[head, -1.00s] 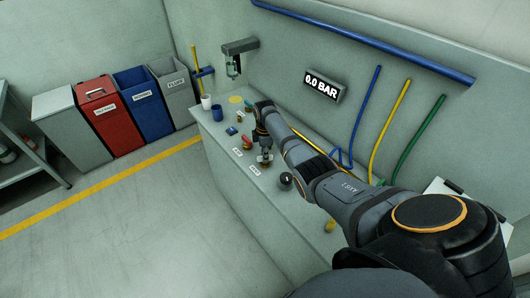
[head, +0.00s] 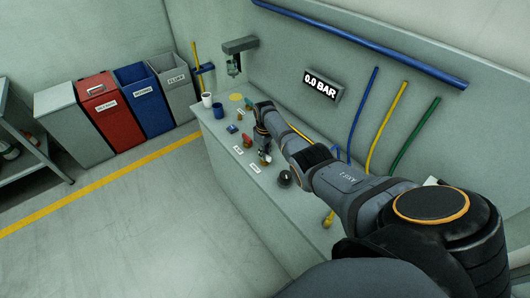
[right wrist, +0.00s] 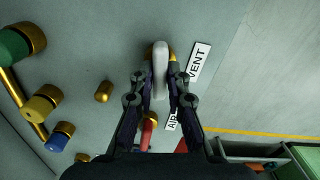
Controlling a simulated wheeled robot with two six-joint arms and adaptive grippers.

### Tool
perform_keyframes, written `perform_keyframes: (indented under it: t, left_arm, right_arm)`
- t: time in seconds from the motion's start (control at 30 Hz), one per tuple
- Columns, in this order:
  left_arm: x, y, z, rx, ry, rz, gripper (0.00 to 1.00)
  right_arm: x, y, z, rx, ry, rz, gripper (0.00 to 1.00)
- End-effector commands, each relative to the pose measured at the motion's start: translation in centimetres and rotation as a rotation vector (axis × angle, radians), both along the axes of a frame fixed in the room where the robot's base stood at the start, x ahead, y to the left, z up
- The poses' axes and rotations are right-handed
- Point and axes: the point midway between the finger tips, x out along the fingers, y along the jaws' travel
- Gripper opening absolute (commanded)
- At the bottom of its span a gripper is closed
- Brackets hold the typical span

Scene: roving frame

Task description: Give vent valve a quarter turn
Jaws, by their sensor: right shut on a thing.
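The vent valve's pale grey lever handle (right wrist: 160,66) shows in the right wrist view, with brass at its base, beside a white VENT label (right wrist: 197,62). My right gripper (right wrist: 160,88) is shut on this handle, one finger on each side. In the head view my right gripper (head: 263,148) is low over the bench, behind the labels, and largely hides the valve. A red valve handle (right wrist: 148,130) stands close by at the AIR label (right wrist: 172,120), partly covered by my gripper. My left gripper is not in view.
A wall display (head: 321,87) reads 0.0 BAR. A blue cup (head: 219,109) and a white cup (head: 207,99) stand at the far end. Green, yellow and blue brass-ended fittings (right wrist: 42,104) lie left in the wrist view.

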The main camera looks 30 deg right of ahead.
Motion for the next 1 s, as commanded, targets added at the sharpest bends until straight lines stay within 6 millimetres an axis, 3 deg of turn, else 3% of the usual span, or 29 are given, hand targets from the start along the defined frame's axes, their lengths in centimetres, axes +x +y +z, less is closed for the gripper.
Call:
perform_keyframes:
  t: [0.4, 0.93, 0.97, 1.0]
  left_arm:
    - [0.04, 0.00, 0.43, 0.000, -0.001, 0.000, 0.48]
    - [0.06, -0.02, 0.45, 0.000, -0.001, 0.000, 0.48]
    - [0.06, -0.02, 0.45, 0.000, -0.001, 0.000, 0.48]
    - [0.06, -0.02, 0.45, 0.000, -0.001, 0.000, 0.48]
  right_arm:
    - [0.28, -0.08, 0.32, -0.002, -0.009, -0.167, 0.00]
    - [0.32, -0.12, 0.35, -0.002, -0.010, -0.188, 0.00]
    - [0.33, -0.11, 0.35, -0.002, -0.010, -0.188, 0.18]
    - [0.32, -0.11, 0.35, -0.002, -0.010, -0.188, 0.23]
